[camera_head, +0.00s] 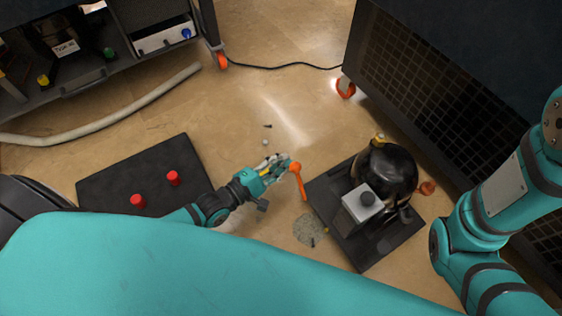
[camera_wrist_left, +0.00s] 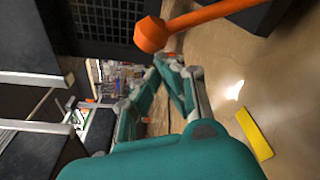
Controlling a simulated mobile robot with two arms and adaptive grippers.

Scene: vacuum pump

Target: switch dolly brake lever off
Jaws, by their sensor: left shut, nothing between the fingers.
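The orange brake lever (camera_head: 300,180) stands at the left side of the black dolly (camera_head: 357,258), its knob at the upper end. The dolly carries a dark rounded pump (camera_head: 390,172) with a grey box (camera_head: 362,204). My left gripper (camera_head: 284,166) is shut and empty beside the lever's knob. In the left wrist view the fingertips (camera_wrist_left: 168,60) come together just below the orange lever knob (camera_wrist_left: 151,35); I cannot tell whether they touch it. My right arm shows at the right, but its gripper is not in view.
A black mat (camera_head: 110,182) with two red knobs (camera_head: 173,178) lies at left. A dark cabinet (camera_head: 440,75) stands at upper right. A workbench (camera_head: 110,70) is at upper left, with a pale hose (camera_head: 130,118) and a black cable (camera_head: 290,66) on the floor. Floor beyond my left gripper is mostly clear.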

